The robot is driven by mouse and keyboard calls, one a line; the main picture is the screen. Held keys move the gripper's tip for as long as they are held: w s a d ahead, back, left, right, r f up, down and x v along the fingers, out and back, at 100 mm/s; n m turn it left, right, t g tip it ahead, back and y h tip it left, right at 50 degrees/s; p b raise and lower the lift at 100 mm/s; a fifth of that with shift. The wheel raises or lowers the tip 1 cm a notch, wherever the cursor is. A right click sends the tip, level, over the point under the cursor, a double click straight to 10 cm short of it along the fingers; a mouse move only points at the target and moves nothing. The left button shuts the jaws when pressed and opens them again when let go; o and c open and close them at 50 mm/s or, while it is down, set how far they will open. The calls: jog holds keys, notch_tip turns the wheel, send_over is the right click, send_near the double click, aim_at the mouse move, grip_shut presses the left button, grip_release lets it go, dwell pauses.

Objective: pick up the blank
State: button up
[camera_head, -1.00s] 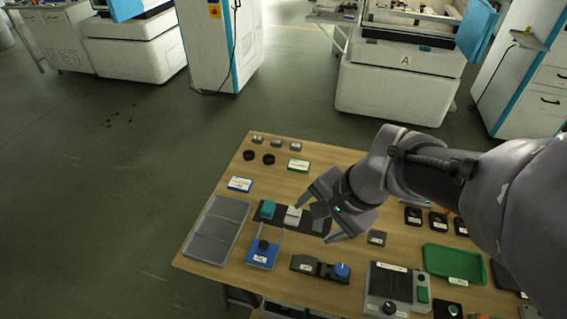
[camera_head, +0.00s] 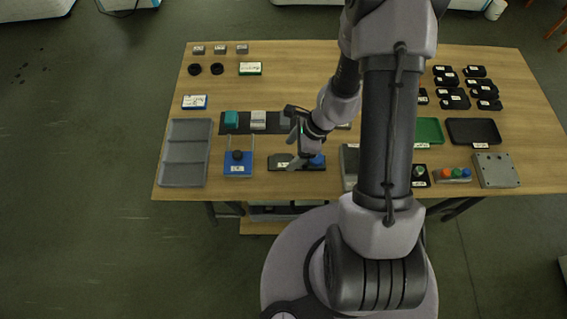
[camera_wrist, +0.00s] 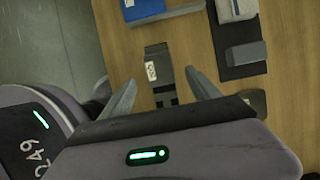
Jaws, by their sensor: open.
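I cannot tell for sure which piece is the blank. A dark strip (camera_head: 271,125) holds a teal block (camera_head: 231,119), a light grey block (camera_head: 258,118) and a dark grey block (camera_head: 285,119). The last two also show at the upper right of the wrist view, light grey (camera_wrist: 234,9) and dark grey (camera_wrist: 245,56). My gripper (camera_head: 290,150) is open and empty, in front of the strip. In the wrist view its fingers (camera_wrist: 161,77) spread either side of a black labelled fixture (camera_wrist: 158,62), seemingly above it.
Three small grey blocks (camera_head: 220,49) stand at the table's back left. A blue holder (camera_head: 239,168) and grey tray (camera_head: 186,152) lie left of my gripper. A small dark labelled block (camera_wrist: 254,101) is at the wrist view's right. Bare wood (camera_head: 310,75) lies behind the strip.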

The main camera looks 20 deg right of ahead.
aim_at(284, 160)
jog(key=b+x, duration=0.2)
jog(key=x, duration=0.2)
jog(key=shift+a+f, duration=0.25)
jog(key=shift+f, duration=0.05)
jog(key=shift+r, duration=0.1)
jog(key=shift+w, duration=0.1)
grip_shut()
